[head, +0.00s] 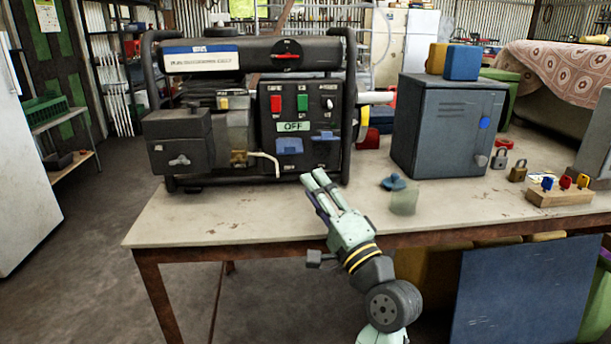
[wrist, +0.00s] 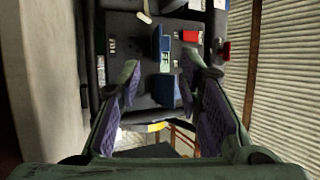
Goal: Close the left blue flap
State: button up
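The left blue flap (head: 289,146) is on the generator's black front panel, below the OFF display (head: 292,127). It seems to stand out from the panel. In the wrist view, turned on its side, the left flap (wrist: 157,40) shows as a narrow blue plate. The right blue flap (head: 326,138) is beside it; it also shows in the wrist view (wrist: 166,91). My gripper (head: 317,178) is in front of and below the panel, pointing at it. In the wrist view its purple-padded fingers (wrist: 162,74) are spread with nothing held between them.
The generator (head: 205,120) stands on a worn table (head: 235,215), with a pale lever (head: 266,160) left of the panel. The table's front left is clear.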

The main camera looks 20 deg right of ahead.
jog(key=shift+s+f, duration=0.1)
jog(key=shift+s, duration=0.25)
jog(key=shift+c, duration=0.5)
